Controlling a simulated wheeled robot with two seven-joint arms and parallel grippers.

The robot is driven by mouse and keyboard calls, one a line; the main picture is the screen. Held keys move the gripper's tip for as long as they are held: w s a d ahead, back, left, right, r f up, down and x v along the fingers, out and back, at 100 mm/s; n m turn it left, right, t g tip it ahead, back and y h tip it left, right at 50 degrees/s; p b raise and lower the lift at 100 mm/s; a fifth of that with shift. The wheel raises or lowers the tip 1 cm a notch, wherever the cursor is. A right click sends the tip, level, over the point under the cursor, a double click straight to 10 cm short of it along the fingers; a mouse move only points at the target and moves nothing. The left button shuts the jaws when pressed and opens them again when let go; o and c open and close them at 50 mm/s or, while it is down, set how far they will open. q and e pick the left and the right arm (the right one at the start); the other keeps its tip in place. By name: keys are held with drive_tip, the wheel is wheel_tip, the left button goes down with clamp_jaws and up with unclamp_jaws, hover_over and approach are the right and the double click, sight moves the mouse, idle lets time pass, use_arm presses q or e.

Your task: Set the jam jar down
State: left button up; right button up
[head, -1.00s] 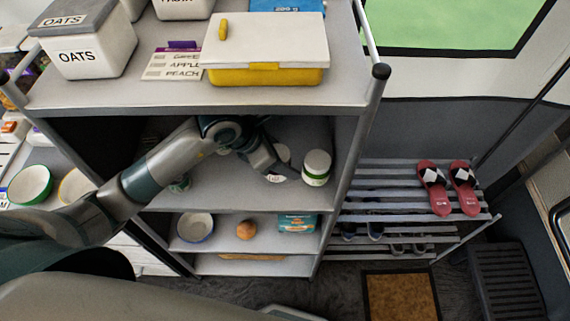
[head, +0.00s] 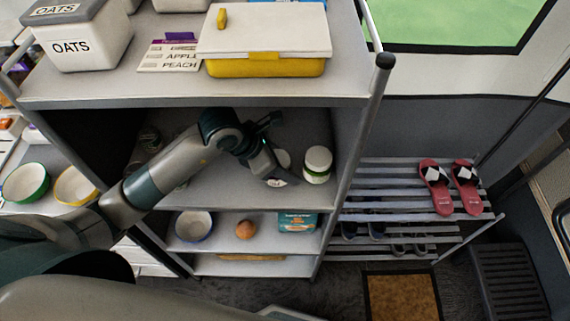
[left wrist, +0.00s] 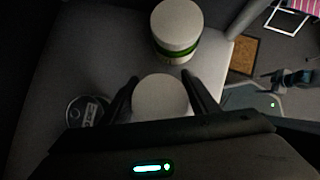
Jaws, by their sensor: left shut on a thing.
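The jam jar (left wrist: 160,92) shows its pale round lid between the fingers of my left gripper (left wrist: 161,80) in the left wrist view. The fingers are shut on it, one on each side. In the head view my left gripper (head: 277,166) is inside the shelf's middle level. Only a pale bit of the held jar (head: 284,159) shows there, behind the finger. The jar's base is hidden, so I cannot tell whether it touches the shelf board (head: 222,193).
A white-lidded jar with a green band (head: 317,165) stands just right of the gripper; the left wrist view shows it (left wrist: 177,30) too. A dark-topped can (left wrist: 87,112) stands on the other side. The top shelf is above my arm. A bowl (head: 195,225) sits below.

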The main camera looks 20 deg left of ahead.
use_arm(q)
drive_tip(key=shift+f, duration=0.15)
drive_tip(key=o, duration=1.2)
drive_tip(key=shift+o, duration=0.2)
drive_tip(key=shift+r, duration=0.25)
drive_tip(key=shift+s+a+r+p, duration=0.1)
drive_tip(key=shift+a+r+p, duration=0.05)
drive_tip(key=shift+r+p, duration=0.2)
drive_tip(key=p+v, duration=0.2)
drive_tip(key=v, duration=0.3)
drive_tip(key=shift+s+a+r+p, duration=0.1)
drive_tip(key=shift+r+p, duration=0.1)
drive_tip(key=shift+p, duration=0.15)
drive_tip(key=shift+s+a+r, duration=0.25)
drive_tip(key=shift+r, duration=0.15)
